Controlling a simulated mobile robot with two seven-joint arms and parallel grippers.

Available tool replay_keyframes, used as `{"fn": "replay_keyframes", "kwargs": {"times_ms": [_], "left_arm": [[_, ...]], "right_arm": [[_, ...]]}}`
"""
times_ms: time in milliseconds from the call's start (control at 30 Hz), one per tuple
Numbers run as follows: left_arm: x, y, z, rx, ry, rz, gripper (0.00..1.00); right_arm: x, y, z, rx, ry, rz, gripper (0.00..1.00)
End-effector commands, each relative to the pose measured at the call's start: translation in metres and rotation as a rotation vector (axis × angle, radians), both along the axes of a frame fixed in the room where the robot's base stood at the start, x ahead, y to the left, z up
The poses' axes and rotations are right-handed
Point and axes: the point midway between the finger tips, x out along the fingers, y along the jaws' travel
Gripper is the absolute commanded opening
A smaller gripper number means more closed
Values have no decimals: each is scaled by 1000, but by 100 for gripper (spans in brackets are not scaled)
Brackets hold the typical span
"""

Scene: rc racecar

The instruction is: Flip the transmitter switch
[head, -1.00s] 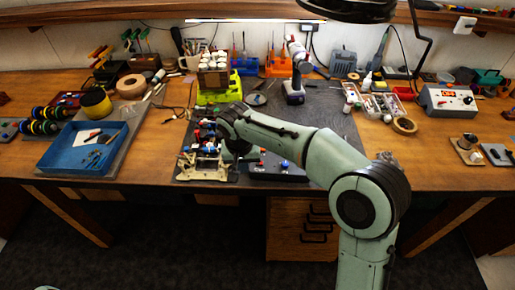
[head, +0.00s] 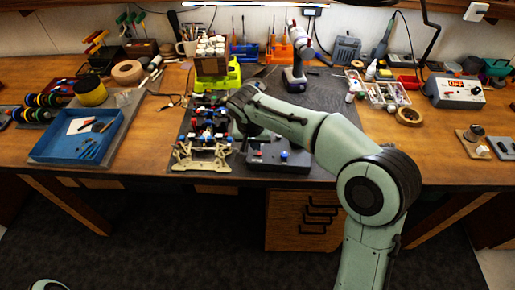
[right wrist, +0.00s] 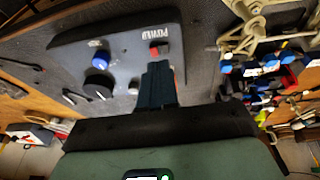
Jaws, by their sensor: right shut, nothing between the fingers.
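The transmitter (head: 283,160) is a dark grey box on the mat's front edge, right of the car chassis. In the right wrist view its panel (right wrist: 125,75) carries a POWER label, a red switch (right wrist: 159,48), a blue knob (right wrist: 100,63) and a black knob (right wrist: 98,87). My right gripper (right wrist: 158,68) is shut and empty, its dark fingertips right beside the red switch. I cannot tell whether they touch it. In the head view my right gripper (head: 243,128) is mostly hidden behind its wrist, at the transmitter's left end. My left gripper is not in view.
The car chassis (head: 205,158) stands close left of the transmitter. A blue tray (head: 50,152) lies at left. The mat (head: 330,100) has free room behind the transmitter.

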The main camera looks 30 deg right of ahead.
Motion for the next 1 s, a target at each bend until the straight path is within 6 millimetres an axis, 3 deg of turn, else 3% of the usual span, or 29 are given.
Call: {"fn": "replay_keyframes", "kwargs": {"times_ms": [200,633,1000], "left_arm": [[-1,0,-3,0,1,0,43],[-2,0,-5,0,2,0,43],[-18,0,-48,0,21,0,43]], "right_arm": [[-3,-4,-20,1,1,-1,0],[-3,-4,-24,7,-4,-1,0],[-10,-12,-39,208,-133,-4,0]]}}
